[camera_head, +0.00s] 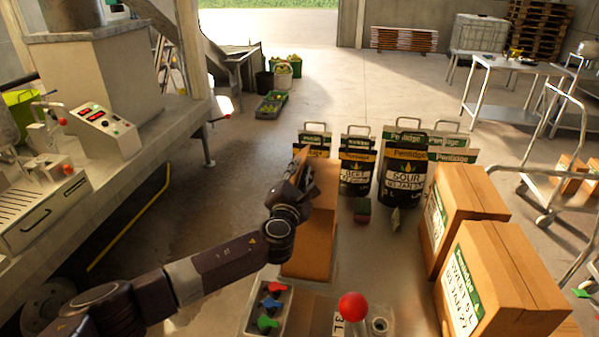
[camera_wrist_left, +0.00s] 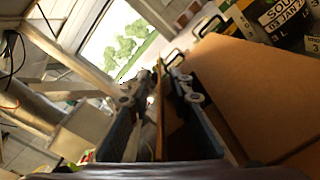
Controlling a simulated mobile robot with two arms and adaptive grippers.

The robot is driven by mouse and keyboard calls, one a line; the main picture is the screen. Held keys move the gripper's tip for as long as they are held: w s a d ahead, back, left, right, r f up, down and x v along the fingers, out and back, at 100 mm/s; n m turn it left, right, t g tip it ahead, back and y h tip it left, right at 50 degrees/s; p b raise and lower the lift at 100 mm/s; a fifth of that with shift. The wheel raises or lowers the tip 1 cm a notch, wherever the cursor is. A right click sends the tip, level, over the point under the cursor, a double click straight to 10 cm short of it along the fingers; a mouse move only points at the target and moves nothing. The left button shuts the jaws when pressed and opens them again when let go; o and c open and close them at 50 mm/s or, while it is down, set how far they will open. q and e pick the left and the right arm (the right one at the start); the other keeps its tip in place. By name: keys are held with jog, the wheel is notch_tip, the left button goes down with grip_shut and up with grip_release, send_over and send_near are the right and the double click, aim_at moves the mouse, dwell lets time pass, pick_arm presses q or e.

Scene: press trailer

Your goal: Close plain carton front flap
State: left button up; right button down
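The plain carton (camera_head: 309,247) stands on the table in the middle of the head view, without a visible label. Its tan side (camera_wrist_left: 258,100) fills the right of the left wrist view. My left gripper (camera_head: 301,183) is at the carton's upper left edge. A thin tan flap (camera_wrist_left: 159,122) shows almost edge-on between the fingers of my left gripper (camera_wrist_left: 160,78); a tan piece of it rises past the gripper in the head view (camera_head: 301,156). I cannot tell whether the fingers press on it. Part of the carton's top is hidden by my gripper. My right gripper is not in view.
Dark labelled pouches (camera_head: 404,167) stand behind the carton. Labelled cartons (camera_head: 502,275) stand to the right. A tray of coloured pieces (camera_head: 249,313) and a red ball knob (camera_head: 353,307) are in front. A machine bench (camera_head: 166,130) is left. Bare tabletop (camera_head: 385,258) lies right of the carton.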

pick_arm(q)
jog(key=shift+s, duration=0.1)
jog(key=s+a, duration=0.2)
jog(key=s, duration=0.9)
jog(key=shift+s+a, duration=0.2)
jog(key=shift+s, duration=0.1)
